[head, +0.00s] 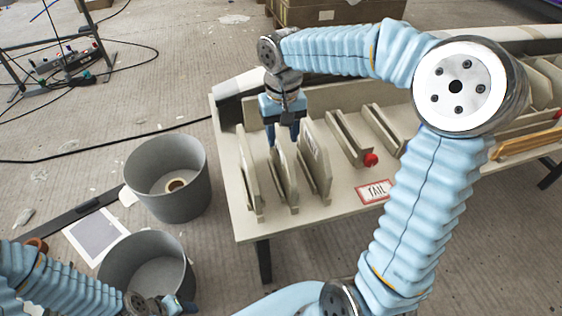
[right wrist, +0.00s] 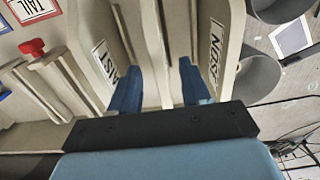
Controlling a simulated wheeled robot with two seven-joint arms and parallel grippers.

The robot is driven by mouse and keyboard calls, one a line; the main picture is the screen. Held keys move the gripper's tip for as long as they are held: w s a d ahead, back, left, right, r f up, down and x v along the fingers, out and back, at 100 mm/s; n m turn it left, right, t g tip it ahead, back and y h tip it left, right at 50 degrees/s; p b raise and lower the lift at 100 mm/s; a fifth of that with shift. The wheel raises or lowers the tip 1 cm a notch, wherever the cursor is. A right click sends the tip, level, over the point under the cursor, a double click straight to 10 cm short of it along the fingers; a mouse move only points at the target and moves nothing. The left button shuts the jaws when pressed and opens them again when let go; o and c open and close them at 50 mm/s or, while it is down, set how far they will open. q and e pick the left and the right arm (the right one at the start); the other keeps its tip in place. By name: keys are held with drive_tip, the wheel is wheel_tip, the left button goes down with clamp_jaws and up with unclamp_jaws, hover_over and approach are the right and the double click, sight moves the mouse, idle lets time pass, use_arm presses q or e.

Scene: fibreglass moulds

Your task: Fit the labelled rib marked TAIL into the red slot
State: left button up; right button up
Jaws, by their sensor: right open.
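Several pale upright ribs stand side by side at the table's left end. My open right gripper (head: 283,138) is over the middle rib (head: 280,175). In the right wrist view its blue fingers (right wrist: 158,88) are on either side of a pale upright board (right wrist: 152,40); contact is unclear. That board's label is not visible. The slot with the red knob (head: 371,160) appears empty, behind the red-framed TAIL card (head: 375,191). My left gripper (head: 165,304) is low at left, its jaws unclear.
Another pale slot (head: 383,130) lies right of the red-knobbed one. Two grey bins (head: 190,205) (head: 118,262) stand on the floor left of the table. An orange piece (head: 530,142) lies at the table's right. My right arm crosses above the table.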

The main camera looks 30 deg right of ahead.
sight(282, 142)
drive_tip(key=f, duration=0.4)
drive_tip(key=w+f, duration=0.1)
drive_tip(key=f, duration=0.1)
drive_tip(key=shift+d+f, duration=0.2)
drive_tip(key=shift+d, duration=0.05)
clamp_jaws()
